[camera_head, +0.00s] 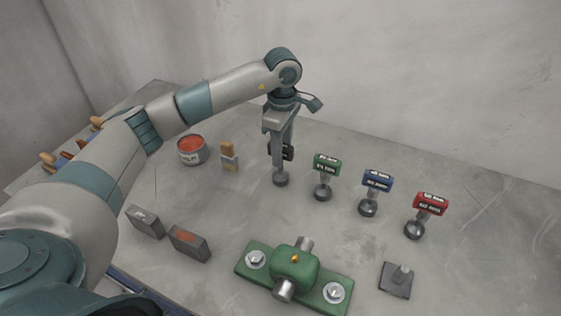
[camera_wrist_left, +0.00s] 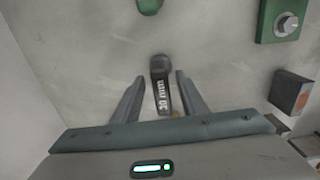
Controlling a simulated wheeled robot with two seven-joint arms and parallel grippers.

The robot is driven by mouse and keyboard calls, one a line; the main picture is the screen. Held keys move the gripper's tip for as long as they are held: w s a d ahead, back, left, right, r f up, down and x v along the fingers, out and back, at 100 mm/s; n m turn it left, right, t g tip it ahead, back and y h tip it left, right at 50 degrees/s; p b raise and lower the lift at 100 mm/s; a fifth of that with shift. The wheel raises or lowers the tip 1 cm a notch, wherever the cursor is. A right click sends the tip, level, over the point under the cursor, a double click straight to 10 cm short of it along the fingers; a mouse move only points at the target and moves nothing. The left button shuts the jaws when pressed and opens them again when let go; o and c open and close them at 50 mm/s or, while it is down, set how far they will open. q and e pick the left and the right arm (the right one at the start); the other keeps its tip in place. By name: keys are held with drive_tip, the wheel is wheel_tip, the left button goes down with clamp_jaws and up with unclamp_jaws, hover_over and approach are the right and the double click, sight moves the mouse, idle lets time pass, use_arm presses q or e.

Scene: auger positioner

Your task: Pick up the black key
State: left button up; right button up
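The black key (camera_head: 288,152) stands upright on the grey table, with a round grey foot (camera_head: 281,180) below its black labelled head. It is the leftmost in a row of keys and is partly hidden by my left gripper (camera_head: 281,150). The gripper points down over it. In the left wrist view the black key (camera_wrist_left: 160,88) lies between the two fingers of my left gripper (camera_wrist_left: 159,77), with a gap visible on both sides. The fingers are open. My right gripper is in neither view.
Green (camera_head: 327,163), blue (camera_head: 377,181) and red (camera_head: 431,203) keys stand to the right. A red-topped can (camera_head: 191,149), a brush (camera_head: 229,156) and two dark blocks (camera_head: 188,243) are left.

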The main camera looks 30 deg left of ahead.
sight(281, 174)
use_arm(q)
drive_tip(key=shift+f, duration=0.2)
drive_tip(key=shift+s+a+f+p, duration=0.1)
drive_tip(key=shift+f+p, duration=0.65)
drive_tip(key=shift+p, duration=0.1)
wheel_tip(281, 174, down, 3)
drive_tip(key=shift+r+p, duration=0.1)
drive_tip(key=shift+p, duration=0.65)
drive_tip(key=shift+f, duration=0.4)
drive_tip(key=shift+c, duration=0.3)
clamp_jaws()
